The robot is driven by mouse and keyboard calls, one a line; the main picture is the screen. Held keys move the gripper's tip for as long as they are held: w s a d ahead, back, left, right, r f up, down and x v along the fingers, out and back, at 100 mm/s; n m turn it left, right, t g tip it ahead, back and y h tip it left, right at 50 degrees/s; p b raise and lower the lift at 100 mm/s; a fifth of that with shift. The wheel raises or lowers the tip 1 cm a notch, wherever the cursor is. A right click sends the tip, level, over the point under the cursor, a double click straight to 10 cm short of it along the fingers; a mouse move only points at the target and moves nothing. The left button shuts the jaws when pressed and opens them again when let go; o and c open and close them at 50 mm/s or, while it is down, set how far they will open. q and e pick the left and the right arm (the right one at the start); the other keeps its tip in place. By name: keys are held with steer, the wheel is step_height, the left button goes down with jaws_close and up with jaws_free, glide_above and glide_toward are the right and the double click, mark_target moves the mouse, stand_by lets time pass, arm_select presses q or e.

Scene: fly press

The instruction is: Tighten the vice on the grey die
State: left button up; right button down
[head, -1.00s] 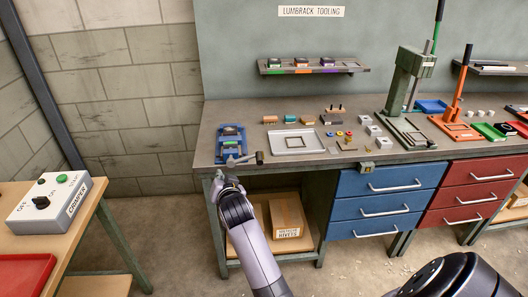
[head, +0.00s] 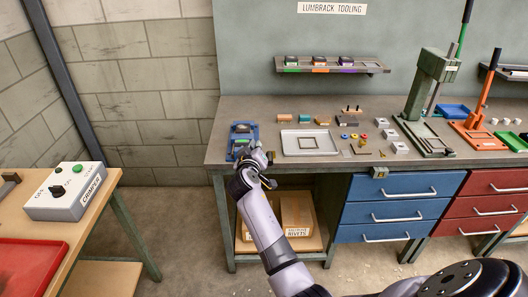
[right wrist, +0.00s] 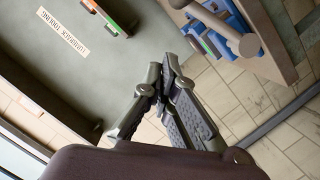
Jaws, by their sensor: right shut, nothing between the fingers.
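The blue vice (head: 243,133) stands on the left end of the bench, and its upper part also shows at the top of the right wrist view (right wrist: 222,22). Its grey bar handle with a round knob (right wrist: 248,45) points out from its front. Something grey and green sits between the jaws; I cannot tell the die apart clearly. My right gripper (head: 258,163) is at the vice's front, close to the handle. In the right wrist view its fingers (right wrist: 168,75) are together and empty, apart from the knob. My left gripper is out of view.
A grey tray (head: 288,150), small blocks and rings lie right of the vice. A green press (head: 432,90) and an orange press (head: 480,115) stand farther right. A side table with a switch box (head: 65,192) is at the left.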

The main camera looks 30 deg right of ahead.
steer(key=f, duration=0.1)
steer(key=d+f, duration=0.1)
steer(key=d+f+p, duration=0.1)
steer(key=shift+s+d+f, duration=0.15)
steer(key=shift+s+f, duration=0.1)
steer(key=shift+s, duration=0.05)
